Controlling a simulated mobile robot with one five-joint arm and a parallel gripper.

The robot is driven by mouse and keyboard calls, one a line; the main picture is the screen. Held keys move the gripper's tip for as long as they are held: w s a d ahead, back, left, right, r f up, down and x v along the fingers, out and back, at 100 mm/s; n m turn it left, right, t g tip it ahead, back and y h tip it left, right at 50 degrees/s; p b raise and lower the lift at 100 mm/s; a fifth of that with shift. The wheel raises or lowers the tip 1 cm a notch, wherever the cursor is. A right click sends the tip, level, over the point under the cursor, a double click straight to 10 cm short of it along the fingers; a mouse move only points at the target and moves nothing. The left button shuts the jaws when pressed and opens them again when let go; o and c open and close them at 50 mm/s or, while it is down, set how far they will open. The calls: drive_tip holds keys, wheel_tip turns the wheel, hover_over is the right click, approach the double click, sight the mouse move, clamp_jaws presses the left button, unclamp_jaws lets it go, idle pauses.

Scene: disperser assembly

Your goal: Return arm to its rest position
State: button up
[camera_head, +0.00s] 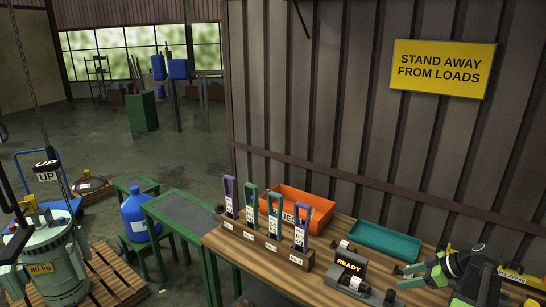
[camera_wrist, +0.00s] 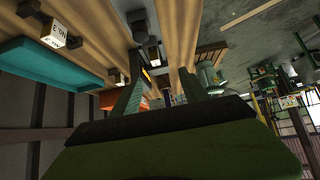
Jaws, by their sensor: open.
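My gripper (camera_head: 402,276) is at the right end of the wooden workbench (camera_head: 262,268) in the head view, its green fingers apart and nothing between them. In the wrist view my gripper (camera_wrist: 158,92) also shows with two separated fingers and empty space between. The gripper is just right of a dark stand marked READY (camera_head: 348,265) and in front of the teal tray (camera_head: 385,241). My arm comes in from the lower right corner. Whether the fingers touch the bench is hard to tell.
A wooden rack (camera_head: 266,247) holds several purple- and green-handled tools upright. An orange bin (camera_head: 315,205) stands behind it. The corrugated wall (camera_head: 345,110) rises behind the bench.

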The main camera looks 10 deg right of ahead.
drive_tip(key=w+a+f+n+g, duration=0.1)
drive_tip(key=w+a+n, duration=0.15)
drive_tip(key=a, duration=0.75)
drive_tip(key=w+a+f+n+g+y, duration=0.15)
drive_tip(key=w+a, duration=0.25)
drive_tip(key=a, duration=0.5)
drive_tip(key=w+a+n+g+h, duration=0.15)
drive_tip(key=w+a, duration=0.25)
drive_tip(key=a, duration=0.6)
drive_tip(key=s+a+f+m+g+h, duration=0.1)
drive_tip(key=s+a+f+g, duration=0.1)
drive_tip(key=a, duration=0.6)
drive_tip(key=s+a+f+m+g+h, duration=0.1)
drive_tip(key=s+a+m, duration=0.1)
drive_tip(key=a, duration=0.6)
drive_tip(key=d+m+h, duration=0.1)
drive_tip(key=m, duration=0.2)
drive_tip(key=s+d+f+m+h, duration=0.1)
drive_tip(key=m, duration=0.3)
drive_tip(key=d+m+h, duration=0.1)
drive_tip(key=m, duration=0.2)
drive_tip(key=shift+s+d+f+m+h, duration=0.15)
drive_tip(key=shift+s+f+m+h, duration=0.1)
drive_tip(key=shift+s+h, duration=0.15)
